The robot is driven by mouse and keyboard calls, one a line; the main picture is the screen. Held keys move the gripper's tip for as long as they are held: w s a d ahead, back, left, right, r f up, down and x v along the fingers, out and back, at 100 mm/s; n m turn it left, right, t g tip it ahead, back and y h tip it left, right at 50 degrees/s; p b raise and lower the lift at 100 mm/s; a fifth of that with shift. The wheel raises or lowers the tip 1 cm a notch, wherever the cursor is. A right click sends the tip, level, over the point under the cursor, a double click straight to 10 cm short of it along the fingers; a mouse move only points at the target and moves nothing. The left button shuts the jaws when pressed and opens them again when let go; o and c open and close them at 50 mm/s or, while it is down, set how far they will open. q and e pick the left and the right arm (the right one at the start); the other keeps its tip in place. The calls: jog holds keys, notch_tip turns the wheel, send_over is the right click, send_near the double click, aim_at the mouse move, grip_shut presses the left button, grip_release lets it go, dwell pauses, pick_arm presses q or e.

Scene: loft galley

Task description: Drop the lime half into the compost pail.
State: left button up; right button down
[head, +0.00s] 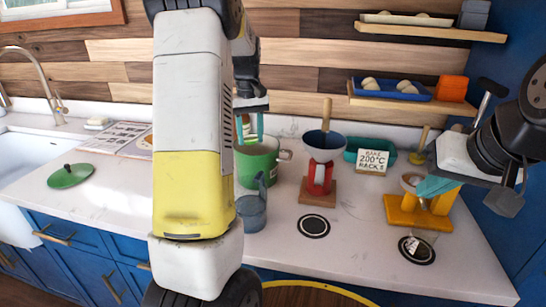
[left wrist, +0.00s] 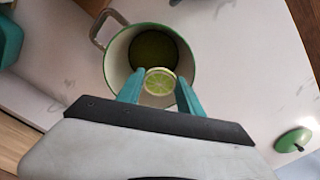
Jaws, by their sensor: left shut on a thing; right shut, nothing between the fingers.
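The compost pail (head: 257,166) is a green pail with a side handle, standing on the counter behind my left arm. In the left wrist view the pail (left wrist: 116,62) is open, its pale inside wall showing above a dark green bottom. My left gripper (left wrist: 159,88) is shut on the lime half (left wrist: 160,81), cut face toward the camera, over the pail's mouth near its rim. In the head view the left gripper (head: 250,124) is above the pail and partly hidden by my arm. My right gripper (head: 436,187) is shut and empty near a yellow stand.
A green lid (head: 70,176) lies on the counter at left. A blue-grey jug (head: 252,212) stands close in front of the pail. A blue funnel on a red stand (head: 320,178), a sign (head: 372,161) and the yellow stand (head: 425,217) are to the right.

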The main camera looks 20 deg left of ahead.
pick_arm(q)
jog(key=o, duration=1.5)
jog(key=shift+r, duration=0.15)
notch_tip(320, 180, up, 7)
jog(key=shift+r, duration=0.3)
